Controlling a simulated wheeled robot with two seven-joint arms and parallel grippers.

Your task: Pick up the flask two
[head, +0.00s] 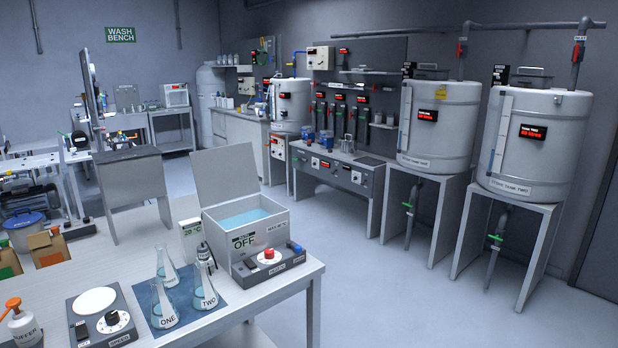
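Flask two (205,290) is a clear conical glass flask with the label TWO. It stands upright on a dark blue mat (186,322) on the near white table. Flask one (164,308), labelled ONE, stands to its left and nearer. A third similar flask (167,268) stands behind them; I cannot read a label on it. Each seems to hold some bluish liquid. Neither of my grippers is in view.
Right behind flask two is a water bath (262,238) with its lid raised, its display reading OFF. A stirrer plate (103,318) stands left of the mat, and a buffer bottle (24,328) further left. Large tanks (535,140) stand at the right; the floor between is clear.

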